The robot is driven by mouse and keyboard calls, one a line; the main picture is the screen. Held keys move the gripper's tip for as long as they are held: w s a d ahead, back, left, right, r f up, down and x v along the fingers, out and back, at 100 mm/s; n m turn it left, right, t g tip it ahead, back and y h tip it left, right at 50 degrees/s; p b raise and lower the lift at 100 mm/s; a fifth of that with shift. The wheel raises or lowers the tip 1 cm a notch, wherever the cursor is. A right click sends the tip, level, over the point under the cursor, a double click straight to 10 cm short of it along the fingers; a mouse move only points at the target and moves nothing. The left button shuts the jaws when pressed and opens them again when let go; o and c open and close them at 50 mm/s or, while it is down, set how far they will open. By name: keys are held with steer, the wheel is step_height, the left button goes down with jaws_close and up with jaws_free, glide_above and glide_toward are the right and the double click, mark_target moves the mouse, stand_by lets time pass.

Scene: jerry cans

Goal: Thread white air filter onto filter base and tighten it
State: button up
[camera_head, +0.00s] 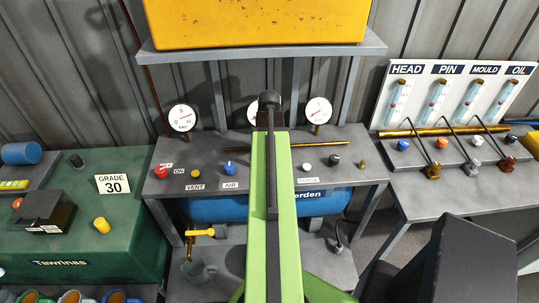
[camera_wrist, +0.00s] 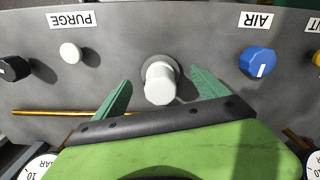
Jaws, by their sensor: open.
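The white air filter (camera_wrist: 160,86) is in the middle of the wrist view, standing out from the grey panel. A darker grey round base (camera_wrist: 147,68) shows behind its far end; I cannot tell how tightly the two are joined. My gripper (camera_wrist: 161,80) is open, with one green finger on each side of the filter. A gap shows between each finger and the filter. In the head view my green arm covers the middle of the grey bench, and the filter is hidden there.
A blue AIR knob (camera_wrist: 258,61) is right of the filter in the wrist view, and a white PURGE button (camera_wrist: 70,52) is left. A brass rod (camera_wrist: 55,112) lies close to the left finger. Pressure gauges (camera_head: 182,118) stand along the bench's back edge.

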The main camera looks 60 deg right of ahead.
step_height(320, 180, up, 8)
steer(key=p, duration=0.7)
steer(key=shift+f, duration=0.3)
steer(key=w+a+f+n+b, duration=0.3)
steer(key=w+a+n, duration=0.3)
steer(key=w+a, duration=1.4)
steer(key=w+a+f+n+b, duration=0.1)
steer(key=a, duration=1.3)
steer(key=a+f+n+b, duration=0.1)
steer(key=a, duration=1.4)
steer(key=shift+w+a+f, duration=0.15)
steer(key=shift+w+f, duration=0.15)
steer(key=shift+w, duration=0.05)
steer(key=shift+c, duration=0.3)
